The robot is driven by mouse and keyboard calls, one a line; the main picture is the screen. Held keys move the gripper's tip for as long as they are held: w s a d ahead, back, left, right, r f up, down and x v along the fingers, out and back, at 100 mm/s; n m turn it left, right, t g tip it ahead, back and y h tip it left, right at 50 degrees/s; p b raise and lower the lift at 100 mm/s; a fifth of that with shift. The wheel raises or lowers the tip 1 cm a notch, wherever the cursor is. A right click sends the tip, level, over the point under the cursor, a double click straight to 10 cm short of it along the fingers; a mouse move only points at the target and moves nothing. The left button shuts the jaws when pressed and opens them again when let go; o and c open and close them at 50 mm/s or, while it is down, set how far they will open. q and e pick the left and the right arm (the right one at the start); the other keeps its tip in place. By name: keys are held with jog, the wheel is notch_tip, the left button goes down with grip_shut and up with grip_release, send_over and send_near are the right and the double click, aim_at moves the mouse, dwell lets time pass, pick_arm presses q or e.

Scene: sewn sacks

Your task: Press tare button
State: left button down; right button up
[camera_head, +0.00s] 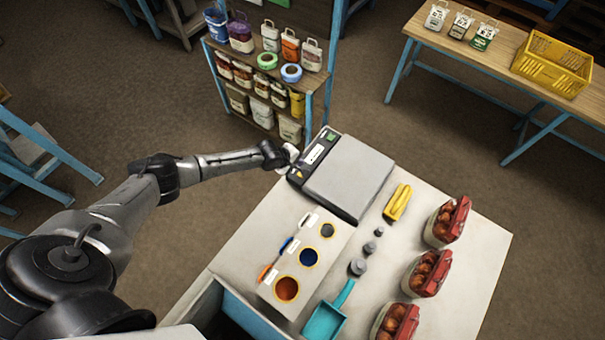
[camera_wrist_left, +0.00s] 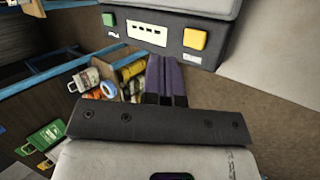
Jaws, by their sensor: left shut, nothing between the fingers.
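A scale (camera_head: 348,178) with a grey platform stands at the far left of the work table. Its dark front panel has a pale display (camera_head: 314,154), a yellow button (camera_head: 298,174) and a green button (camera_head: 331,135). In the left wrist view, the green button (camera_wrist_left: 108,19), display (camera_wrist_left: 147,32) and orange-yellow button (camera_wrist_left: 194,38) face me. I cannot read which is tare. My left gripper (camera_head: 291,163) is beside the panel, near the yellow button. Its shut, empty fingers (camera_wrist_left: 167,62) appear just below the panel, left of that button; contact cannot be told. My right gripper is not in view.
A shelf (camera_head: 262,100) of sacks stands behind. Floor lies between.

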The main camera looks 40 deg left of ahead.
pick_arm(q)
jog(key=shift+w+d+r+n+t+h, duration=0.15)
jog(key=shift+w+r+n+t, duration=0.1)
jog(key=shift+n, duration=0.85)
jog(key=shift+w+d+r+n+t+h, duration=0.1)
jog(key=shift+w+r+n+t, duration=0.15)
jog(key=shift+n, duration=0.85)
jog(key=shift+w+d+r+n+t+h, duration=0.15)
jog(key=shift+w+r+n+t, duration=0.1)
jog(key=shift+n, duration=0.85)
jog(key=shift+f, duration=0.1)
notch_tip(320, 180, down, 7)
jog(key=b, duration=0.7)
jog(key=shift+f, duration=0.1)
jog(key=shift+f+b, duration=0.7)
jog(key=shift+b, duration=0.05)
jog(key=shift+f, duration=0.1)
jog(key=shift+f, duration=0.3)
